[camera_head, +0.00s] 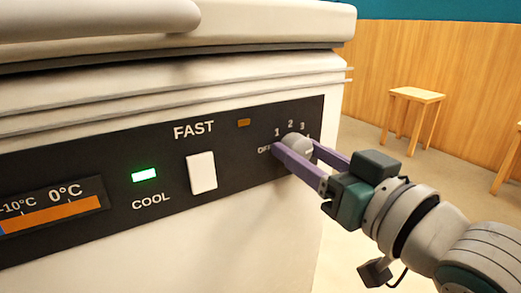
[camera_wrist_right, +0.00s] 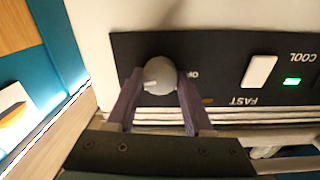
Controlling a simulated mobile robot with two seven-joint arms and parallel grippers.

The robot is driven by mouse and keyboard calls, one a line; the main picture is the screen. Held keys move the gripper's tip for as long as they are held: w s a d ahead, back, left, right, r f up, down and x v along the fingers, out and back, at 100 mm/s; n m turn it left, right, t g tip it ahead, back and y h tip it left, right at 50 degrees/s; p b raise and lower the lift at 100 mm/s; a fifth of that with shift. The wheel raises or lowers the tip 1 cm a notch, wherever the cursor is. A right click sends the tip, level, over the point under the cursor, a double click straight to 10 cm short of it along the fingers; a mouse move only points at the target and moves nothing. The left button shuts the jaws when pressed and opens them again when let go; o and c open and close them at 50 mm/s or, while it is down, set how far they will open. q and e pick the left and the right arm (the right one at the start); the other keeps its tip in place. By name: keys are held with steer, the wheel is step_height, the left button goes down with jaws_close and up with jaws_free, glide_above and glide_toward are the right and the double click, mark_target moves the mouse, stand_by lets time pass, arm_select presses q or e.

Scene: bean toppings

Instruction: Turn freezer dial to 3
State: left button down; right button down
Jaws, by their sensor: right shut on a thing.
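The freezer dial (camera_head: 298,143) is a round grey knob at the right end of the black control panel (camera_head: 240,160) on the white freezer. The marks OFF, 1, 2 and 3 show around it; a further mark at the right is partly hidden. My right gripper (camera_head: 296,149) is shut on the dial, one purple finger on each side. In the right wrist view the dial (camera_wrist_right: 160,76) sits between the fingertips (camera_wrist_right: 160,83), with its pale pointer line towards the picture's left. That view is upside down, so the pointer faces roughly right on the panel. My left gripper is not in view.
The panel also has a white FAST switch (camera_head: 202,173), a lit green COOL lamp (camera_head: 144,175), an unlit orange lamp (camera_head: 244,122) and a temperature display (camera_head: 55,205). The freezer lid (camera_head: 250,25) overhangs above. A wooden stool (camera_head: 416,97) stands behind on open floor.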

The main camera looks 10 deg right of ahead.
steer(key=shift+n, duration=0.3)
steer(key=n+p, duration=0.2)
steer(key=shift+r+n, duration=0.1)
steer(key=shift+n, duration=0.2)
steer(key=n+p, duration=0.1)
steer(key=n, duration=0.3)
steer(key=shift+n, duration=0.3)
stand_by(0.3)
steer(key=shift+c, duration=1.4)
jaws_free()
steer(key=shift+s, duration=0.1)
